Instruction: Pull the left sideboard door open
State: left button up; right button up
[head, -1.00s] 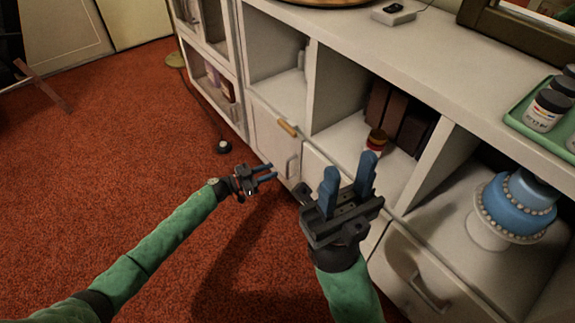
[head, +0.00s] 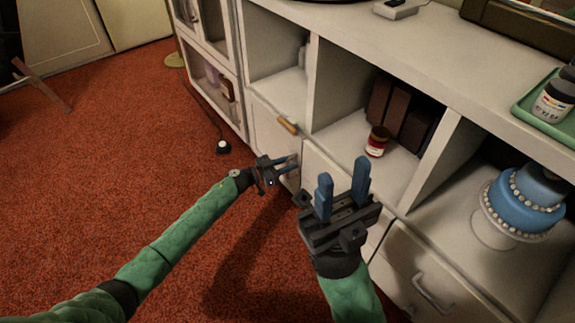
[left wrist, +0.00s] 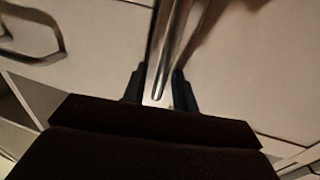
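The left sideboard door (head: 268,133) is a pale panel below the left open compartment, and it looks closed. Its upright metal handle shows in the left wrist view (left wrist: 170,50), but in the head view my gripper largely covers it. My right gripper (head: 343,183) is open and empty, in front of the middle of the sideboard.
A tan tab (head: 288,125) sits at the door's upper edge. A drawer handle (head: 430,293) sticks out at the lower right. A small jar (head: 377,142) and a blue cake (head: 522,201) stand in compartments. Red carpet (head: 130,150) is clear at left; a small round object (head: 223,147) lies there.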

pick_arm(q)
grip_shut()
